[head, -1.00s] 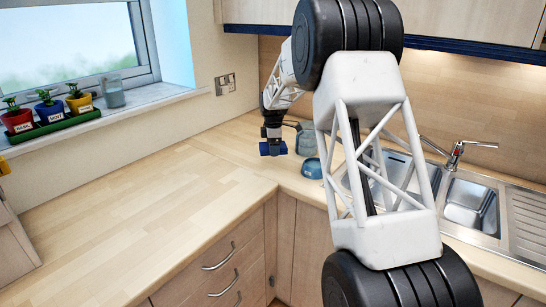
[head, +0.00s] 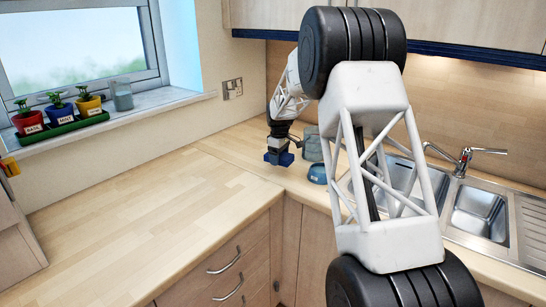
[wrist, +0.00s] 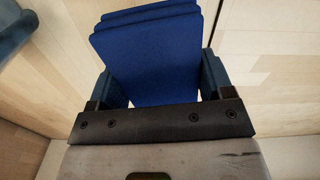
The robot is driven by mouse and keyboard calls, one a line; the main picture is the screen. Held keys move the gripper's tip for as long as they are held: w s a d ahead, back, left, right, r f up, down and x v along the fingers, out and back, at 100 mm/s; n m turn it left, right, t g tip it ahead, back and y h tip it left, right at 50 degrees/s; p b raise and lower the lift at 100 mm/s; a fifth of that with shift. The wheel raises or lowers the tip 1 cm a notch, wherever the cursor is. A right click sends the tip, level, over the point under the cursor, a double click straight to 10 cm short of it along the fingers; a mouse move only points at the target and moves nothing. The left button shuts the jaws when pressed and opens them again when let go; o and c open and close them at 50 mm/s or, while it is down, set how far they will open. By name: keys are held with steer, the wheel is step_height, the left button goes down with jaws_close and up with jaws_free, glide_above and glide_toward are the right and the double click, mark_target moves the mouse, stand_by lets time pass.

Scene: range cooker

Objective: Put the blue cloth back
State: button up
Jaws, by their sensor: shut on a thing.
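The blue cloth (wrist: 150,58) is a folded, layered dark blue stack, held between the two fingers of my gripper (wrist: 163,80) in the wrist view. My gripper is shut on it. In the head view my gripper (head: 279,158) hangs over the worktop near the inner corner, left of a round blue container (head: 317,174). The cloth is too small there to tell clearly from the blue fingers. Whether it touches the worktop cannot be told.
A clear jar (head: 312,145) stands behind the blue container. The sink (head: 478,213) and tap (head: 462,160) are at right. The worktop (head: 150,215) at left is bare. Potted herbs (head: 60,115) stand on the windowsill. My arm hides part of the sink.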

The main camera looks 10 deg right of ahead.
steer(key=shift+f+m, duration=0.3)
steer(key=shift+m, duration=0.6)
steer(key=shift+w, duration=0.1)
steer(key=shift+w+a+f, duration=0.1)
steer(key=shift+w+f, duration=0.15)
steer(key=shift+w, duration=2.4)
steer(key=shift+w+a+f, duration=0.1)
steer(key=shift+w+f, duration=0.15)
steer(key=shift+w, duration=2.4)
steer(key=shift+w+a+f, duration=0.1)
steer(key=shift+w+f, duration=0.15)
steer(key=shift+w, duration=2.4)
steer(key=shift+f, duration=0.1)
steer(key=shift+f, duration=1.65)
steer(key=shift+f, duration=0.15)
steer(key=o, duration=0.9)
